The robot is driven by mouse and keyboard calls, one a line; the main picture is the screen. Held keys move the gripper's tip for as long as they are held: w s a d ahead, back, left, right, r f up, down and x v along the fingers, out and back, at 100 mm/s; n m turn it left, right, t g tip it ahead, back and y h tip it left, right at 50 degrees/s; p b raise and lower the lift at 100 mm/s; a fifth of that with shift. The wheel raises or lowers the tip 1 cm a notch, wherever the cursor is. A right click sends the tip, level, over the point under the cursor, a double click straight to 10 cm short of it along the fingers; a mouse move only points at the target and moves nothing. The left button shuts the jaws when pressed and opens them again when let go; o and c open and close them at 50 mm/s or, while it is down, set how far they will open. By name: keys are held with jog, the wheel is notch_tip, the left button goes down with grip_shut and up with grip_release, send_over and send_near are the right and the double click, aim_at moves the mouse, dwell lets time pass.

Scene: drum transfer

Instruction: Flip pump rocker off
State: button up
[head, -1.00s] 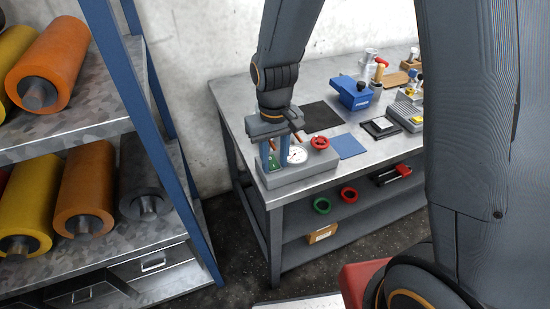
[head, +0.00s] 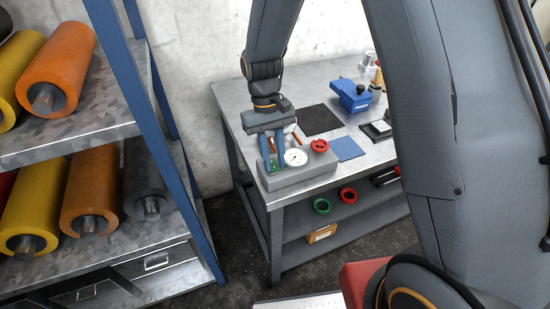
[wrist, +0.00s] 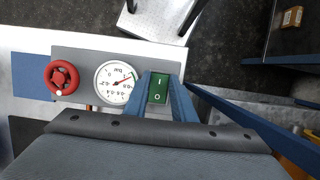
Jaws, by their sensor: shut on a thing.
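The pump rocker (wrist: 158,88) is a green switch marked I and O on a grey pump panel (wrist: 115,60). In the wrist view its I mark is above its O mark; I cannot tell which end is pressed in. My gripper (wrist: 162,84) has its two blue fingers closed on the rocker, one on each side. In the head view my gripper (head: 272,168) reaches down to the left part of the panel (head: 300,174), and a little green (head: 273,162) shows between the fingers.
A white dial gauge (wrist: 115,83) and a red handwheel (wrist: 61,78) are on the same panel beside the rocker. A blue mat (head: 346,148), a black mat (head: 320,119) and a blue box (head: 350,95) are on the bench. A rack with rollers (head: 90,200) stands left.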

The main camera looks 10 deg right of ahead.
jog(key=o, duration=0.8)
jog(key=shift+b+v, duration=1.2)
jog(key=shift+v, duration=2.8)
jog(key=shift+f, duration=0.1)
jog(key=s+d+f+m+t+b, duration=0.1)
jog(key=s+d, duration=0.2)
jog(key=d, duration=0.1)
jog(key=s+d+m+t, duration=0.1)
jog(key=s+d+t, duration=0.1)
jog(key=s+d, duration=0.2)
jog(key=s+d+f+m+t+y+b, duration=0.1)
jog(key=s+d, duration=0.2)
jog(key=d, duration=0.2)
jog(key=shift+s+d+f+t+b, duration=0.3)
jog(key=shift+s+d+f, duration=0.05)
jog(key=shift+d+f, duration=0.05)
